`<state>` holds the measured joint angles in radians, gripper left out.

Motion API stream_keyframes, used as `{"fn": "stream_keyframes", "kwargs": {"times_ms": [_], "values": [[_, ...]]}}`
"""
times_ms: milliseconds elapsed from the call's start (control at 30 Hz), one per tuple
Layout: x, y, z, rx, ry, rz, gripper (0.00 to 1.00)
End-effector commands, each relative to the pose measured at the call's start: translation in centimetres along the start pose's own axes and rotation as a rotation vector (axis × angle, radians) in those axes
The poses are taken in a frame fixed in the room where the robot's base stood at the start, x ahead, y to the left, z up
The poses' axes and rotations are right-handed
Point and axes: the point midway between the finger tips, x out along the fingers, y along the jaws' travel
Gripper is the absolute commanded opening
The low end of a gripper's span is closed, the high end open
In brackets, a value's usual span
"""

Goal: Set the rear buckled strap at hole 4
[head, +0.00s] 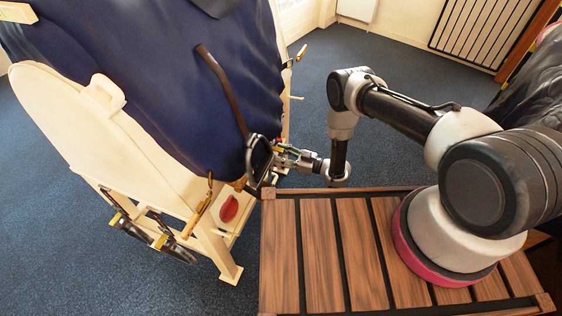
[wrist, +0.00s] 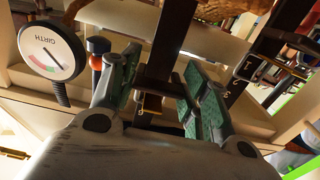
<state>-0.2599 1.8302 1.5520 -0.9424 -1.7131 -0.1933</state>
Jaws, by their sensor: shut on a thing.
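In the wrist view, my gripper (wrist: 155,80) has its green-padded fingers on either side of a dark brown strap (wrist: 172,45) and is shut on it. A thin brass piece (wrist: 148,100) shows between the fingers. A second dark strap (wrist: 262,50), with what looks like a numeral 3 near it, lies to the right. In the head view, my gripper (head: 283,157) is at the lower right side of the blue-covered wooden body (head: 185,75), where a long brown strap (head: 222,80) comes down. I cannot tell from the picture which hole is in use.
A round gauge marked GIRTH (wrist: 50,50) is left of the fingers. Other dark straps with brass parts (head: 150,232) hang at the wooden frame's lower left. A red oval piece (head: 229,208) sits on the frame. A slatted wooden platform (head: 320,255) is in front; blue carpet surrounds it.

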Motion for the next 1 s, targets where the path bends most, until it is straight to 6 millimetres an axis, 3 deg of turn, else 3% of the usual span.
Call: {"fn": "stream_keyframes", "kwargs": {"times_ms": [267, 300, 400, 767, 867, 1000], "values": [[0.0, 0.0, -0.1, -0.001, 0.002, 0.001, 0.03], [0.0, 0.0, -0.1, -0.002, 0.002, 0.001, 0.51], [0.0, 0.0, -0.1, -0.001, 0.002, 0.001, 0.68], [-0.3, 0.1, -0.1, 0.0, 0.001, 0.002, 0.68], [-1.4, 0.1, 0.0, 0.001, 0.0, 0.005, 0.68], [-4.3, 0.2, 0.0, 0.002, 0.0, 0.007, 0.68]]}}
